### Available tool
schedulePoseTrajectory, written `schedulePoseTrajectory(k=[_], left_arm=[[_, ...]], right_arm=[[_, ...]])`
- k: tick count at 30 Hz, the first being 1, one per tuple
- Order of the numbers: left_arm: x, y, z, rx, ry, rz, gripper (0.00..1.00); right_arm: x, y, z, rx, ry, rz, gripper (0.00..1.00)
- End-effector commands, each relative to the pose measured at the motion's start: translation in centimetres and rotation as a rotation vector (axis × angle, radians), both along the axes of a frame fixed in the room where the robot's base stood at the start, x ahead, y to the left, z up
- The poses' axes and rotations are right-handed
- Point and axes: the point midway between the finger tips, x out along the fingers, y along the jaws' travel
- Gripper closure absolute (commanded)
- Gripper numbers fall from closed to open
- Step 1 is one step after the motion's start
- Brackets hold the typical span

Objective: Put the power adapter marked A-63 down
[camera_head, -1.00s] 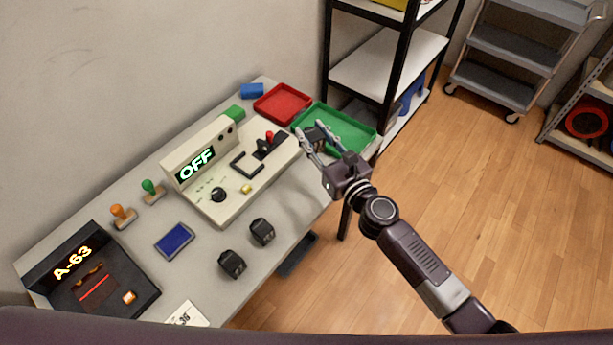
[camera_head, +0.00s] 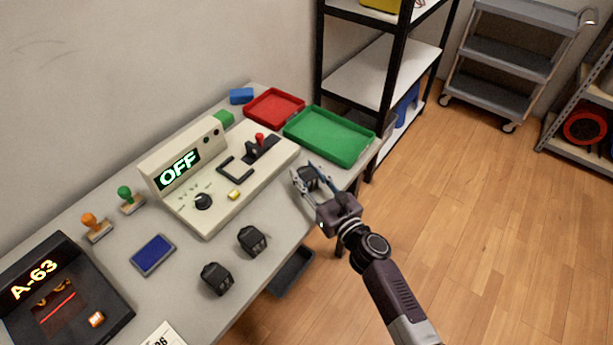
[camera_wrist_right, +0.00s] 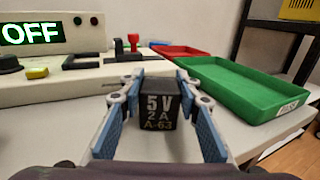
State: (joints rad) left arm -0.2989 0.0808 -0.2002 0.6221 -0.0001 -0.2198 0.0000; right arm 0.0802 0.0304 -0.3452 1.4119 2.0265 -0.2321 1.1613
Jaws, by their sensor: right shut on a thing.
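The black power adapter (camera_wrist_right: 158,110) reads "5V 2A A-63" in the right wrist view. My right gripper (camera_wrist_right: 160,105) is shut on it, with blue-padded fingers on either side. In the head view the right gripper (camera_head: 308,180) holds the adapter (camera_head: 308,177) by the table's front edge, in front of the green tray (camera_head: 362,153). I cannot tell whether the adapter touches the table. Two other black adapters stand on the table, one nearer the middle (camera_head: 253,240) and one to its left (camera_head: 216,278). My left gripper is not in view.
A red tray (camera_head: 273,121) lies behind the green tray. A control box with an "OFF" display (camera_head: 180,168) and a red-topped lever stands to the left. A scanner showing "A-63" (camera_head: 36,279), two stamps and a blue pad (camera_head: 153,255) are further left. A shelf rises beyond the table.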

Motion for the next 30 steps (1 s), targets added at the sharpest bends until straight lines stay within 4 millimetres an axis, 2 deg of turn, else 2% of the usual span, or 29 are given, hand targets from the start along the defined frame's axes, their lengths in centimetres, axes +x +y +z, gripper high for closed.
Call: schedulePoseTrajectory(k=[8,9,14,25,30], left_arm=[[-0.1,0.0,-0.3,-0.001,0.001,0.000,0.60],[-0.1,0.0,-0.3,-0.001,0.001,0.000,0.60],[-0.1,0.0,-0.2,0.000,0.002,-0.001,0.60],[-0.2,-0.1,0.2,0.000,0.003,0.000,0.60],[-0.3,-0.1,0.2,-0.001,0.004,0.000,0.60]], right_arm=[[0.0,0.0,-0.2,0.001,-0.002,0.000,0.98],[0.0,0.0,-0.3,0.000,0.000,0.000,0.68],[0.0,0.0,-0.1,0.000,0.000,0.000,0.52],[-0.1,-0.1,0.3,-0.001,0.000,0.000,0.52],[-2.7,-1.6,0.0,-0.004,0.001,0.000,0.52]])
